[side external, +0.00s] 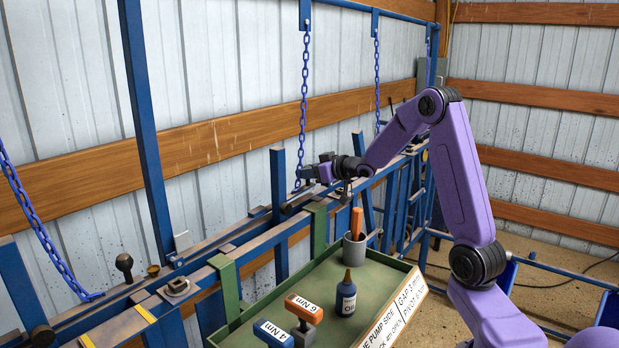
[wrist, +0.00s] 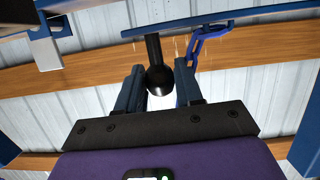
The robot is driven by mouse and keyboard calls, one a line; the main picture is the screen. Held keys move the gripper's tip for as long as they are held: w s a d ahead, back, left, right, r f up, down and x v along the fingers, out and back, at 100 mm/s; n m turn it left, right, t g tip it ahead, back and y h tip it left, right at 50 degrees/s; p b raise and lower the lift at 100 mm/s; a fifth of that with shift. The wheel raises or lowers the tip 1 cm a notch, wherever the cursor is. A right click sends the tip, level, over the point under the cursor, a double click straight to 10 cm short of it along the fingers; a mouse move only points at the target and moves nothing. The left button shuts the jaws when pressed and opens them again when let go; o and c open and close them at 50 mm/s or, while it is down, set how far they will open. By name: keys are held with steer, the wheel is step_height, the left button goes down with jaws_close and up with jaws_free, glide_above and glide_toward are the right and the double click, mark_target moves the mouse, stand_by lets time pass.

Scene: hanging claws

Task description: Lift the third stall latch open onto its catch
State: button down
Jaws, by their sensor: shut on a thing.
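My gripper (side external: 312,174) is at the rail, beside the lower end of the middle blue chain (side external: 303,100). In the wrist view my gripper (wrist: 158,76) has its two fingers on either side of a black ball-ended handle (wrist: 157,80) and is shut on it. The handle joins a blue bar (wrist: 225,24), which I take to be the stall latch. A blue chain link (wrist: 205,45) hooks to this bar, right of the handle. In the side view the gripper mostly hides the handle. I cannot tell whether the latch touches its catch.
A green tray (side external: 270,345) in front of the rail holds a dark bottle (side external: 346,296), a grey cup (side external: 354,250) and orange and blue torque tools (side external: 304,308). Another black knob (side external: 124,264) and a slack chain (side external: 40,225) are at left. A blue post (side external: 146,130) stands between.

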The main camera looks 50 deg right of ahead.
steer(key=a+r+n+h, duration=0.1)
steer(key=a+r+n, duration=0.1)
steer(key=r, duration=0.9)
steer(key=shift+a+r, duration=0.35)
steer(key=shift+a, duration=0.45)
steer(key=a+r+n+h, duration=0.2)
steer(key=a+r+n, duration=0.2)
steer(key=a+r, duration=0.8)
steer(key=shift+a+r+t, duration=0.2)
steer(key=shift+r+t, duration=0.1)
steer(key=shift+r, duration=1.9)
jaws_free()
steer(key=v, duration=0.8)
